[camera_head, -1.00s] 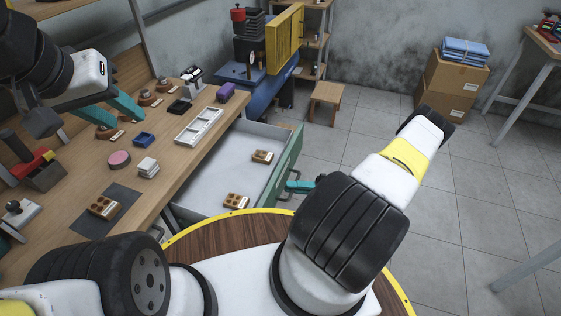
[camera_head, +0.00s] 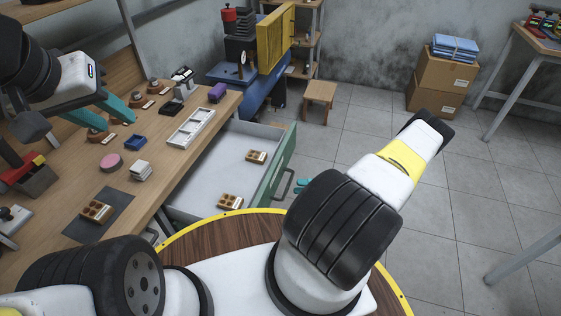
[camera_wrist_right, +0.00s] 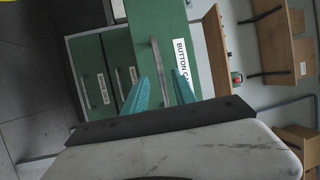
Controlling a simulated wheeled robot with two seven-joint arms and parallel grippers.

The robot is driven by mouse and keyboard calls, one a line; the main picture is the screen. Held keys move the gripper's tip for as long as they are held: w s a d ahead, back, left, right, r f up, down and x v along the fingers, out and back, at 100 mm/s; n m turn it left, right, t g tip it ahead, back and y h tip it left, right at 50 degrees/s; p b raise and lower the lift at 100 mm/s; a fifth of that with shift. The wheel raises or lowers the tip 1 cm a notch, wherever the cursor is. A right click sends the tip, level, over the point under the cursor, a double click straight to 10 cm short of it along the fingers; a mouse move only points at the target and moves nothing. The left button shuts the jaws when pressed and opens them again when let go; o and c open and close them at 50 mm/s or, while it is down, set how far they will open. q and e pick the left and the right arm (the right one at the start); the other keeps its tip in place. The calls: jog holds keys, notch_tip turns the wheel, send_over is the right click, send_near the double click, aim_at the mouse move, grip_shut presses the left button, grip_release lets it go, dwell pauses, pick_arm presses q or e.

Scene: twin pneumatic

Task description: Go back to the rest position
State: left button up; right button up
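My left gripper (camera_head: 103,112) is above the workbench at the left; its teal fingers are apart with nothing between them. My right gripper (camera_head: 304,185) is mostly hidden behind my right arm in the head view, just right of the open drawer's handle (camera_head: 283,184). In the right wrist view my right gripper (camera_wrist_right: 160,92) has its two teal fingers apart and empty. They point at the green drawer front (camera_wrist_right: 160,25) and its handle (camera_wrist_right: 158,72), which appears beyond the fingertips.
The grey drawer (camera_head: 215,178) stands open from the workbench (camera_head: 140,195), with two brown button blocks inside. A stool (camera_head: 320,97) and cardboard boxes (camera_head: 446,72) stand at the back. The tiled floor (camera_head: 480,190) right of the drawer is clear.

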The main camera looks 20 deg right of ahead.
jog(key=shift+v, duration=1.2)
jog(key=shift+r, duration=0.1)
jog(key=w+a+r+n+g+h, duration=0.15)
jog(key=r+h, duration=0.25)
jog(key=r, duration=0.5)
jog(key=w+a+r+n+g+h, duration=0.1)
jog(key=a+r+g+h, duration=0.15)
jog(key=r, duration=0.55)
jog(key=w+a+r+n+g+h, duration=0.1)
jog(key=a+r+g+h, duration=0.15)
jog(key=r+h, duration=0.45)
jog(key=s+a+r+t+h, duration=0.2)
jog(key=s+a+r+t, duration=0.2)
jog(key=r, duration=0.6)
jog(key=s+a+r+m+t+h, duration=0.1)
jog(key=s+a+r+t, duration=0.2)
jog(key=s+r, duration=0.6)
jog(key=shift+a+r+t+h, duration=0.35)
jog(key=shift+r+t, duration=0.3)
jog(key=shift+r, duration=0.35)
jog(key=shift+w, duration=0.1)
